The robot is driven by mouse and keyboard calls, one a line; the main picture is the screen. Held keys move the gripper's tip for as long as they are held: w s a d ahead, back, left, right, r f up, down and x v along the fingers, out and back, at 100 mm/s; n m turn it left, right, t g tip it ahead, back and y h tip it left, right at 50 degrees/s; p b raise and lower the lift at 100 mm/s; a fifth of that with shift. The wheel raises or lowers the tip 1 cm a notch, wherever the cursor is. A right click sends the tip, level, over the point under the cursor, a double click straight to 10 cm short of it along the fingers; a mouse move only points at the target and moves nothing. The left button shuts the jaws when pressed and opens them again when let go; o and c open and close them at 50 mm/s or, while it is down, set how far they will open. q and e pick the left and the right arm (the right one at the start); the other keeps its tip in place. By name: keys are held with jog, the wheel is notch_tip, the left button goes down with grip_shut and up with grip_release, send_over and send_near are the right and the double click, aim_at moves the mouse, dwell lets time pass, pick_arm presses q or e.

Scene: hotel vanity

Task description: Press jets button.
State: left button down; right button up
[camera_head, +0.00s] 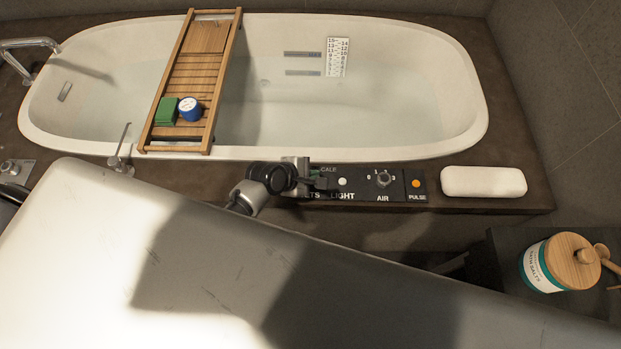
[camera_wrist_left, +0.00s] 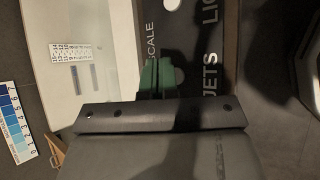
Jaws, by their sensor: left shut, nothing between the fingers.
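A dark control panel (camera_head: 400,184) lies on the near rim of the bathtub. It reads SCALE, JETS, LIGHT, AIR and PULSE, with a white round button (camera_head: 342,182) above LIGHT, an AIR knob (camera_head: 382,179) and an orange PULSE button (camera_head: 416,184). My left gripper (camera_head: 322,183) is shut and empty over the panel's left end, covering part of the JETS label. The JETS label (camera_wrist_left: 212,75) shows in the left wrist view, beside green-tinted shapes (camera_wrist_left: 158,77) at the fingertips. I cannot make out the jets button or tell contact. My right gripper is not in view.
The bathtub (camera_head: 440,150) holds water, with a wooden tray (camera_head: 205,63) across it carrying a green block (camera_head: 166,111) and a blue-white tin (camera_head: 190,109). A white bar-shaped object (camera_head: 483,181) lies right of the panel. A wooden-lidded jar (camera_head: 560,262) stands lower right.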

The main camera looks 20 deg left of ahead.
pick_arm(q)
jog(key=shift+f, duration=0.1)
dwell(0.7)
jog(key=shift+f, duration=0.3)
jog(key=shift+f, duration=0.4)
dwell(0.8)
jog(key=shift+r, duration=0.1)
jog(key=shift+r+p, duration=0.7)
jog(key=shift+p, duration=0.25)
notch_tip(320, 180, up, 5)
jog(key=p, duration=0.6)
jog(key=shift+r, duration=0.1)
